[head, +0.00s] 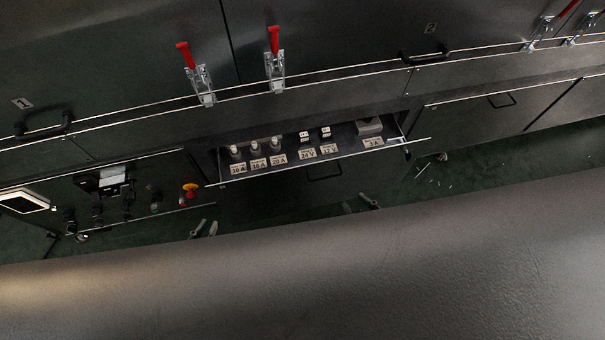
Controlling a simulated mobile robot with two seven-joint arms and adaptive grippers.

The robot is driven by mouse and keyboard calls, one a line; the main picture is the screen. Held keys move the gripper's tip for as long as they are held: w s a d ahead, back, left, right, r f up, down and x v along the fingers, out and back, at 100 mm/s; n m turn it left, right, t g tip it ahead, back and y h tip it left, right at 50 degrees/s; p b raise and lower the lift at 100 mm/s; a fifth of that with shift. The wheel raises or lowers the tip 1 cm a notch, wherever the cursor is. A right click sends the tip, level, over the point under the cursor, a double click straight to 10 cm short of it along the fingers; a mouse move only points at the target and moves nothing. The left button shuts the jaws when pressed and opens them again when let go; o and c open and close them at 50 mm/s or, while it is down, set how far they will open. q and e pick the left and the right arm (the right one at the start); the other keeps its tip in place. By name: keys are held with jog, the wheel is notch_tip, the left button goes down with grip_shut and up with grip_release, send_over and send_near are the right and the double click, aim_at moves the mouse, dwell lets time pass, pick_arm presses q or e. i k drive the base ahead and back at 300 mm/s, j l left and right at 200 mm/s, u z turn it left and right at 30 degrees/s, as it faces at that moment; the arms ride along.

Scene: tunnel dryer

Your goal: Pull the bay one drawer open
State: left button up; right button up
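A drawer (228,176) under the panel between number plates 1 (22,103) and 2 (430,28) stands pulled out. Its inside shows, with small parts behind labels such as 10 A, 16 A, 20 A, 24 V and 12 V. A dark handle (325,174) shows at its front. My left gripper (206,228) is below the drawer's left end in the picture, its two fingertips apart. My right gripper (359,204) is below the handle and to its right, fingertips apart. Both look empty and clear of the handle. The rest of both grippers is hidden behind the large dark surface in front.
Red-handled clamps (274,65) and a thin rail (330,77) run along the panel above. A closed drawer (470,110) is to the right. Small white scraps (425,180) lie on the green floor.

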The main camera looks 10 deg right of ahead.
aim_at(297, 185)
jog(key=l+u, duration=0.9)
jog(key=k+l+u, duration=0.2)
jog(key=l, duration=0.2)
jog(key=k+l+u, duration=0.2)
jog(key=l, duration=0.2)
jog(key=k+l, duration=0.1)
jog(key=l, duration=0.25)
jog(key=k+l, duration=0.1)
jog(key=l, duration=0.25)
jog(key=k+l, duration=0.15)
jog(key=l, duration=0.2)
jog(key=k+l+u, duration=0.1)
jog(key=l, duration=0.3)
jog(key=k+l, duration=0.1)
jog(key=l, duration=0.25)
